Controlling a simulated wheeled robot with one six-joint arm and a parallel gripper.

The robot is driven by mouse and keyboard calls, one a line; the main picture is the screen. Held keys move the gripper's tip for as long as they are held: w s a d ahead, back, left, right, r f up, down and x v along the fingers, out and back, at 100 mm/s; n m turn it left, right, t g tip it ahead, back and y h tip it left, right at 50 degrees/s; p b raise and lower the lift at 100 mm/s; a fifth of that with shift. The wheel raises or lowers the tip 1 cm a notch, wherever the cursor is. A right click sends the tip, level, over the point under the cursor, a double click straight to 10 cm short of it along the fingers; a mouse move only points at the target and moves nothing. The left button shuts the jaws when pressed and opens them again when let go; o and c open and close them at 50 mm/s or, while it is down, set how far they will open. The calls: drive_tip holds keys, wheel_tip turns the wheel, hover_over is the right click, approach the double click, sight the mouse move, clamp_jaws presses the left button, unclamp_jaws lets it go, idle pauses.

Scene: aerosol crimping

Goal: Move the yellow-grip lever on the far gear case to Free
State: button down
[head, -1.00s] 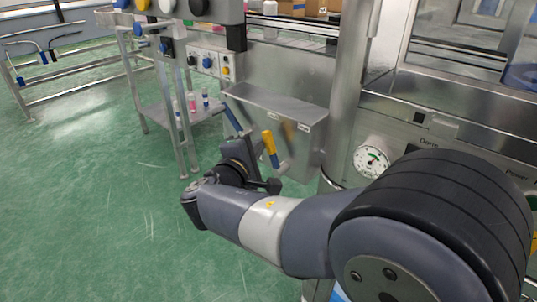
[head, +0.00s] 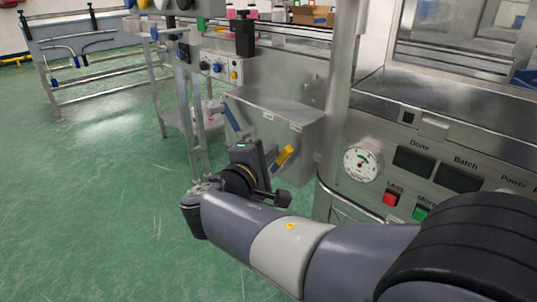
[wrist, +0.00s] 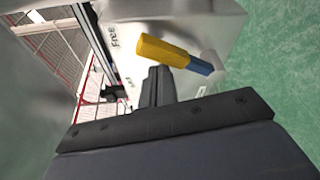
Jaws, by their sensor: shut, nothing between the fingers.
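The lever's yellow grip (head: 284,156) shows in front of the steel gear case (head: 282,116), tilted with its upper end to the right. In the wrist view the yellow grip (wrist: 163,50) joins a blue section (wrist: 200,65) that leads to a metal pivot (wrist: 210,62) on the case. The word "Free" is on the case, left of the grip in that view. My gripper (wrist: 158,74) is shut and empty, its tips right beside the grip; I cannot tell whether they touch. In the head view my wrist hides the lever's lower part.
A blue-handled lever (head: 232,118) sits at the case's left side. A steel post (head: 343,90) and a panel with a dial (head: 361,164) and red and green buttons stand to the right. Steel stand legs are to the left. Green floor (head: 90,190) is open at left.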

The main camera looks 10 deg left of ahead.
drive_tip(key=shift+s+d+f, duration=0.15)
drive_tip(key=shift+d+f, duration=0.1)
drive_tip(key=shift+d, duration=0.05)
idle(0.5)
drive_tip(key=shift+r, duration=0.1)
